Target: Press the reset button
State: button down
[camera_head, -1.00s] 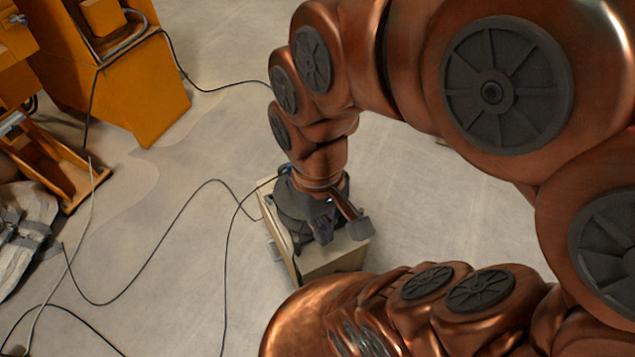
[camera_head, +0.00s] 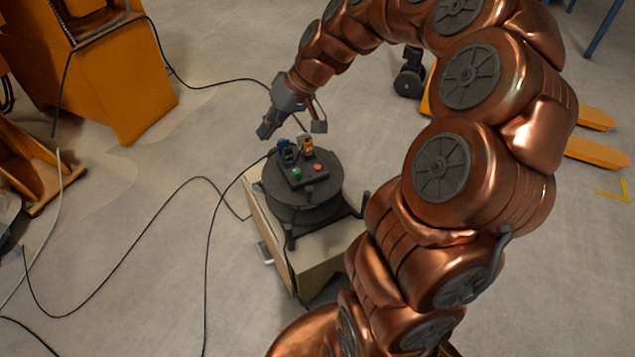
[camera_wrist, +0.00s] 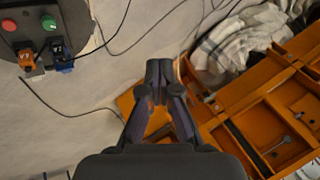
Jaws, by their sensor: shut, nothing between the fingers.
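A dark control box (camera_head: 305,174) carries a green button (camera_head: 297,172) and a red button (camera_head: 318,167). It sits on a round black platform (camera_head: 290,203) on a beige cabinet. I cannot read which button is labelled reset. In the wrist view the green button (camera_wrist: 48,22) and red button (camera_wrist: 9,25) show at the upper left corner. My gripper (camera_head: 266,131) is above and to the left of the box, apart from it. In the wrist view my gripper's fingers (camera_wrist: 159,72) are together and empty, pointing away from the buttons over the floor.
An orange connector (camera_head: 306,145) and a blue connector (camera_head: 285,151) stand behind the buttons. Thin black knobbed posts rise around the platform. Black cables lie on the floor at left. Orange machinery (camera_head: 115,90) stands at the upper left; the floor between is mostly clear.

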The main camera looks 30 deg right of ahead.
jog(key=w+d+f+m+t+b, duration=0.1)
jog(key=w+d+f+b, duration=0.2)
jog(key=d+f, duration=0.2)
jog(key=w+d+f+t+b, duration=0.1)
jog(key=w+d+f+b, duration=0.2)
jog(key=d+f, duration=0.2)
jog(key=m+t+b, duration=0.2)
jog(key=b, duration=0.1)
send_over(320, 167)
jog(key=shift+h, duration=0.3)
notch_tip(320, 167, down, 6)
jog(key=shift+r, duration=0.1)
jog(key=shift+f+b, duration=2.05)
jog(key=shift+f, duration=2.35)
jog(key=shift+f, duration=0.15)
jog(key=shift+f+b, duration=0.25)
jog(key=shift+b, duration=0.05)
